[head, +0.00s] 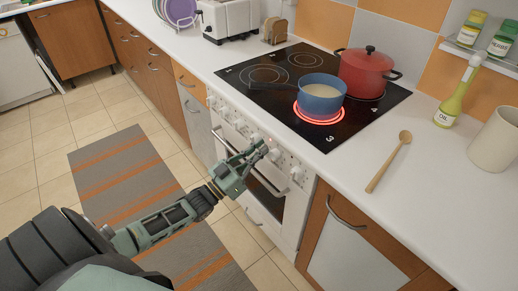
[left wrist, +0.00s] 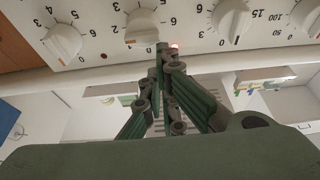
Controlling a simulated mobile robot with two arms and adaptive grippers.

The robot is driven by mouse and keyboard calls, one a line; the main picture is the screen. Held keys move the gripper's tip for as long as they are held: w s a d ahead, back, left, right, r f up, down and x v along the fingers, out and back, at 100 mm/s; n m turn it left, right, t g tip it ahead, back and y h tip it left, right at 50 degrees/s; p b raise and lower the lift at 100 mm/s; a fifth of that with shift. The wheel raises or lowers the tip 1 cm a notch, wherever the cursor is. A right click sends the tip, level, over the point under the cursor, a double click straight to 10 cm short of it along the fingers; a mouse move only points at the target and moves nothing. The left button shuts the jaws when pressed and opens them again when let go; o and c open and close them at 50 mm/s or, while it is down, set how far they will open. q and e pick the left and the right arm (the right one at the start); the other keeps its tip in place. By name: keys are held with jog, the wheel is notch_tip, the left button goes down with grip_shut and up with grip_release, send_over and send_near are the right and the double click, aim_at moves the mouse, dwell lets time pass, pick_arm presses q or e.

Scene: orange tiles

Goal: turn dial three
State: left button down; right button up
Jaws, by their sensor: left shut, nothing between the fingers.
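The white oven front has a row of round white dials; in the left wrist view I see one dial (left wrist: 62,40) at the left, a second dial (left wrist: 142,25) with an orange mark, a third (left wrist: 230,17) and a partly cut-off one (left wrist: 303,15). I cannot tell which is dial three. My left gripper (head: 262,147) is at the dial panel, shut and empty. In the left wrist view its fingertips (left wrist: 160,47) are just below and right of the second dial, beside a small red light (left wrist: 175,45); contact is unclear. The front-right cooking zone (head: 320,117), marked 3, glows red.
A blue pot (head: 321,92) stands on the glowing zone, and a red lidded pot (head: 366,72) behind it. A wooden spoon (head: 389,162), oil bottle (head: 455,97) and cream crock (head: 495,140) are on the counter at right. The oven handle (head: 245,160) runs below the dials.

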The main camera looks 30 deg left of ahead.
pick_arm(q)
jog(key=shift+w+a+f+n+y+p, duration=0.2)
jog(key=shift+n+y, duration=0.25)
jog(key=shift+n, duration=0.65)
jog(key=shift+s+a+f+n+y+p, duration=0.2)
jog(key=shift+n+y, duration=0.25)
jog(key=shift+n, duration=0.65)
jog(key=shift+w+a+n+y, duration=0.2)
jog(key=shift+n+y, duration=0.2)
jog(key=shift+n, duration=0.4)
jog(key=shift+a+n+y, duration=0.15)
jog(key=shift+n+y, duration=0.25)
jog(key=shift+n, duration=0.3)
jog(key=f+n+y, duration=0.1)
jog(key=n, duration=0.2)
jog(key=n+g+y+p, duration=0.1)
jog(key=n, duration=0.2)
jog(key=a+f+n+y+p, duration=0.1)
jog(key=n, duration=0.2)
jog(key=shift+w+f+n, duration=0.2)
jog(key=shift+f+n, duration=0.1)
jog(key=shift+n, duration=0.1)
jog(key=shift+f+n+g+y+p, duration=0.2)
jog(key=shift+f+n+g+p, duration=0.1)
jog(key=shift+n, duration=0.5)
jog(key=shift+f+n+g+y+p, duration=0.2)
jog(key=shift+f+n+g, duration=0.1)
jog(key=shift+n, duration=0.5)
jog(key=shift+f, duration=0.25)
dwell(1.2)
